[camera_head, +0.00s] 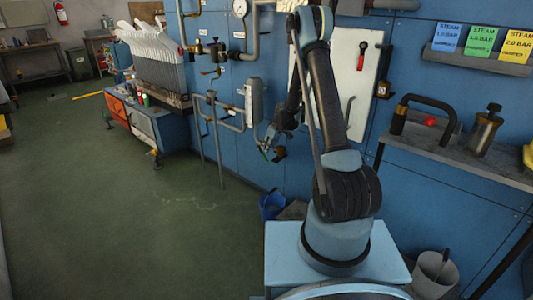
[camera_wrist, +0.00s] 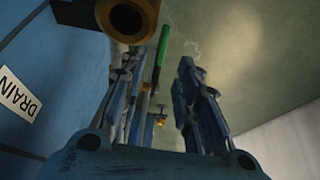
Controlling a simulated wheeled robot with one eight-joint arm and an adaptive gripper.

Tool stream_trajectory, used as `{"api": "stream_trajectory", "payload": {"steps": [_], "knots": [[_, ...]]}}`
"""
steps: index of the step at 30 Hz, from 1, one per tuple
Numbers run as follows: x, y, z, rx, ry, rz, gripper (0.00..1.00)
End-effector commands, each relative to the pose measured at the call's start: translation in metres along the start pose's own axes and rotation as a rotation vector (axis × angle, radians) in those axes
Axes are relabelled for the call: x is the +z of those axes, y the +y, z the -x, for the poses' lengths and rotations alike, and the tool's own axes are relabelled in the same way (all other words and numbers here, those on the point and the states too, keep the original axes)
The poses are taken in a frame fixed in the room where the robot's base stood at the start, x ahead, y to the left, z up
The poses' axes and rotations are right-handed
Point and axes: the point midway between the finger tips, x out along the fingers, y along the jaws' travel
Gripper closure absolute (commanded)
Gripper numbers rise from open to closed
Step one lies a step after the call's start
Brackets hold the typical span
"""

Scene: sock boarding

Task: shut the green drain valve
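The drain valve's green lever grip (camera_wrist: 162,46) shows in the wrist view, its thin shank running down between my fingers. My gripper (camera_wrist: 156,68) is open, one finger on each side of the lever, closer to it on the left. I cannot tell whether either finger touches it. A brass-coloured round pipe end (camera_wrist: 128,18) is at the top, close to the left finger. A white DRAIN label (camera_wrist: 18,96) is on the blue wall at left. In the head view my gripper (camera_head: 270,148) is at the pipework by the blue wall, and the valve is mostly hidden.
A blue bucket (camera_head: 271,206) stands on the floor below my gripper. Grey pipes (camera_head: 218,150) and a vertical cylinder (camera_head: 254,101) are close beside it. A shelf (camera_head: 462,158) with a pot is at right. The green floor at left is open.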

Motion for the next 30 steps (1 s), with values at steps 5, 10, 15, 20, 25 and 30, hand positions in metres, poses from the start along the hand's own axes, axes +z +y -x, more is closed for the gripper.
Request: {"api": "stream_trajectory", "payload": {"steps": [5, 10, 15, 20, 25, 30], "knots": [[0.000, 0.000, 0.022, 0.000, 0.000, -0.001, 0.70], [0.000, 0.000, 0.033, 0.000, 0.000, -0.001, 0.70], [0.000, 0.000, 0.036, 0.000, 0.000, 0.000, 0.70], [0.000, 0.000, 0.036, 0.000, 0.000, 0.000, 0.70], [0.000, 0.000, 0.039, 0.000, -0.001, -0.003, 0.99], [0.003, -0.003, 0.062, 0.006, -0.009, -0.026, 1.00]]}}
